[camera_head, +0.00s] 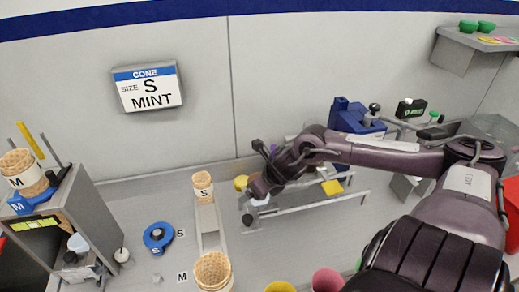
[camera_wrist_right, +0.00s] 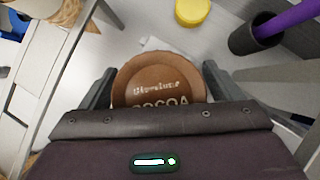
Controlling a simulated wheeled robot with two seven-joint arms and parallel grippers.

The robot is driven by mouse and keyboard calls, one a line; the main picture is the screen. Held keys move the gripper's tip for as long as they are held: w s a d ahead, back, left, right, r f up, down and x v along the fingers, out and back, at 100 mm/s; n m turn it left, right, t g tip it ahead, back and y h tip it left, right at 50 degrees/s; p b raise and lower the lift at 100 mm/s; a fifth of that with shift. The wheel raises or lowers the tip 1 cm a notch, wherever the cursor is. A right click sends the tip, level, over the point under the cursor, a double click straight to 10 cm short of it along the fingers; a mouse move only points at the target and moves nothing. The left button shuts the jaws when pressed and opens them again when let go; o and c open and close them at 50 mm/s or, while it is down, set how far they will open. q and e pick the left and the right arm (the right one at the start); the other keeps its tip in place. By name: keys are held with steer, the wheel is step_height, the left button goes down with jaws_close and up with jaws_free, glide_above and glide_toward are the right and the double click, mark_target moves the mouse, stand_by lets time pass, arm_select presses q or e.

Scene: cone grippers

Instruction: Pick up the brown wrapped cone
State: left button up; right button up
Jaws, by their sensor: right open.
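No single brown wrapped cone stands out. A waffle-patterned cone piece with an S label (camera_head: 203,187) stands upright on a pale narrow stand, left of my right gripper (camera_head: 258,186). A larger waffle-patterned piece (camera_head: 213,272) is at the front edge, and another with an M label (camera_head: 20,172) is at the far left. In the right wrist view, my right gripper (camera_wrist_right: 157,84) is open, its fingers either side of a round brown lid reading COCOA (camera_wrist_right: 160,80). Whether they touch it is unclear. A tan piece (camera_wrist_right: 67,10) shows at the upper left. My left gripper is not in view.
A yellow lid (camera_wrist_right: 193,10) and a dark cup with a purple stick (camera_wrist_right: 255,38) lie beyond my right gripper. A blue round holder (camera_head: 158,236) lies on the counter. A wall sign (camera_head: 147,88) reads CONE SIZE S MINT. A grey cabinet (camera_head: 75,215) stands left.

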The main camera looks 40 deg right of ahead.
steer(key=shift+c, duration=0.3)
steer(key=c, duration=0.7)
steer(key=shift+c, duration=0.2)
